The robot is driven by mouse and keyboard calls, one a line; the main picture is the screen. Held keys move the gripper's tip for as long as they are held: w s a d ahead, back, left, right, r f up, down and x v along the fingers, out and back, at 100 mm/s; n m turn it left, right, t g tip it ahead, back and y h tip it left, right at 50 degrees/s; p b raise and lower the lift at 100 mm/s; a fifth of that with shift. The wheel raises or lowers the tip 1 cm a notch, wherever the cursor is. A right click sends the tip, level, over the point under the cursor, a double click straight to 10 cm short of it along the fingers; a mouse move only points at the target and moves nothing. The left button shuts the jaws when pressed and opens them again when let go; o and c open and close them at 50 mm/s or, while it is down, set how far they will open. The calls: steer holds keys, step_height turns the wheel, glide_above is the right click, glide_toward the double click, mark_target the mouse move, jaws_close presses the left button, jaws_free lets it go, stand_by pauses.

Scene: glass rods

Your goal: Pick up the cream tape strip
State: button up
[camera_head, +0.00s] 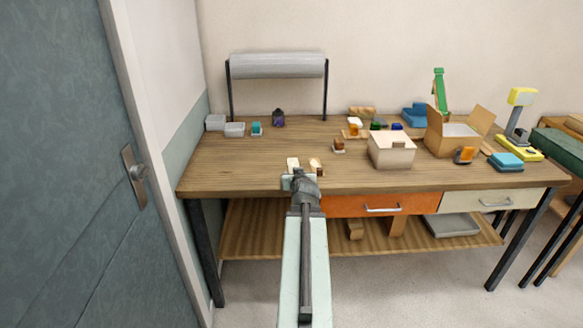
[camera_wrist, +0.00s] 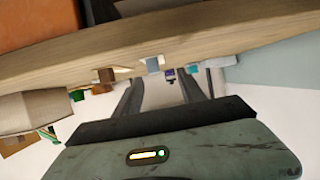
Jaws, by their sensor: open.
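A small cream piece (camera_head: 293,163), which looks like the cream tape strip, is at the front edge of the wooden table (camera_head: 240,172). A small brown and cream piece (camera_head: 316,166) is just to its right. My gripper (camera_head: 300,178) is open at the table's front edge, just in front of these two pieces, and partly covers them. In the wrist view the picture is upside down, and my gripper's dark fingers (camera_wrist: 162,92) are apart with nothing between them. I cannot tell for sure which small thing there is the strip.
A cream box (camera_head: 392,152) and an open cardboard box (camera_head: 456,134) stand to the right. A grey roll on a black stand (camera_head: 278,66) is at the back. Small blocks (camera_head: 235,129) sit at the back left. The left part of the tabletop is clear.

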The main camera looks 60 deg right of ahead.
steer(key=b+x, duration=0.1)
steer(key=x, duration=0.2)
steer(key=shift+s, duration=0.15)
steer(key=shift+d+f, duration=0.1)
steer(key=shift+d, duration=0.35)
steer(key=b+x, duration=0.1)
steer(key=x, duration=0.3)
steer(key=shift+d+b, duration=0.3)
steer(key=shift+b, duration=0.05)
steer(key=shift+s+a, duration=0.1)
steer(key=shift+c, duration=0.9)
jaws_close()
